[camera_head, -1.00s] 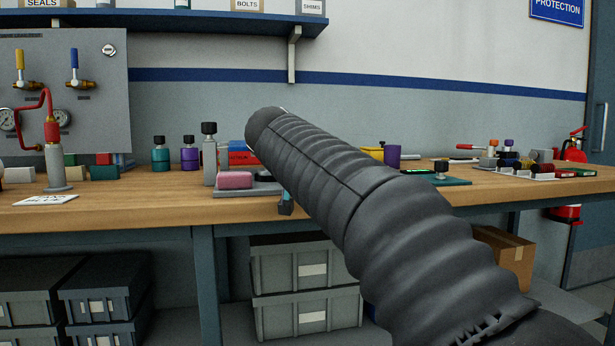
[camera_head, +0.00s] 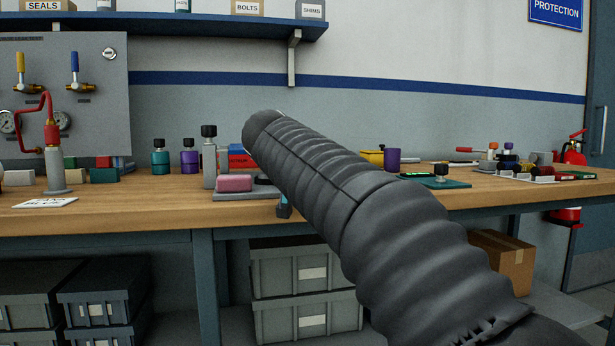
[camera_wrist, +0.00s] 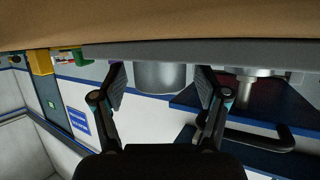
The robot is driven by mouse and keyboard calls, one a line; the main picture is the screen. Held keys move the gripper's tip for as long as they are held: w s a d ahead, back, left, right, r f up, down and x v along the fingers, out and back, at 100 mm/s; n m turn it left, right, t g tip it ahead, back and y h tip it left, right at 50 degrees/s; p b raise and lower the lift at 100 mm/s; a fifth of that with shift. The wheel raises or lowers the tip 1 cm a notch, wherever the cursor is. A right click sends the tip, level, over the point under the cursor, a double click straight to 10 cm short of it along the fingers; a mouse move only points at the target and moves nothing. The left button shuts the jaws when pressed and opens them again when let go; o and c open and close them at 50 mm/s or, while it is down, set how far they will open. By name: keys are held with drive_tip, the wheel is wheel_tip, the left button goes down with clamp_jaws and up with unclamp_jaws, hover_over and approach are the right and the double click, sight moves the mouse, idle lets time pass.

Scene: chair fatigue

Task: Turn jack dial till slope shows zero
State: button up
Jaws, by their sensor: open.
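A grey fixture plate (camera_head: 240,195) lies near the front edge of the bench, with a pink block (camera_head: 234,183) on it. A dark round part (camera_head: 265,180) on the plate is partly hidden by my arm. In the wrist view, which looks upside down, my open gripper (camera_wrist: 165,88) has its fingers on either side of a grey cylinder (camera_wrist: 160,77). Gaps show on both sides. I cannot tell whether this cylinder is the jack dial. A teal plate (camera_head: 452,182) with a black knob (camera_head: 441,168) stands farther right, beside a small green display (camera_head: 413,175), unreadable here.
A purple cylinder (camera_head: 392,159) and a yellow box (camera_head: 372,156) stand behind my arm. A grey post with a black top (camera_head: 209,157) rises left of the pink block. A dark handle (camera_wrist: 245,135) shows near my right finger in the wrist view.

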drive_tip(key=v, duration=1.2)
drive_tip(key=shift+f, duration=0.1)
